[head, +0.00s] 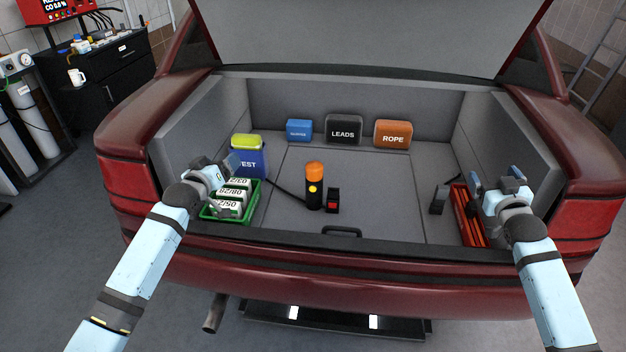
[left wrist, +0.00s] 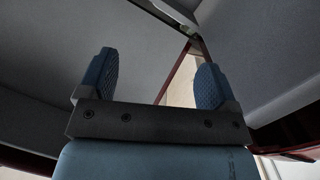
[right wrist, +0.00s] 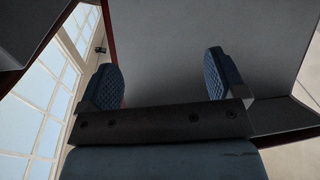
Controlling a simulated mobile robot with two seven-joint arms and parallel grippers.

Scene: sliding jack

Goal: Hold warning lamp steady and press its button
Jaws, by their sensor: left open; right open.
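The warning lamp (head: 314,186) stands upright on the boot floor, with an orange top, a black body and a small yellow button (head: 313,188) on the side facing me. My left gripper (head: 230,166) is open and empty, to the left of the lamp above the green crate; its spread fingers also show in the left wrist view (left wrist: 155,80). My right gripper (head: 516,178) is open and empty, well to the right of the lamp above the red case; its fingers show apart in the right wrist view (right wrist: 165,75). Neither gripper touches the lamp.
A small black box with a red switch (head: 333,201) stands close right of the lamp. A green crate (head: 213,213) holds several labelled items, with a blue container (head: 247,158) behind. A red case (head: 467,215) lies right. Blue, LEADS and ROPE bags (head: 393,133) line the back.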

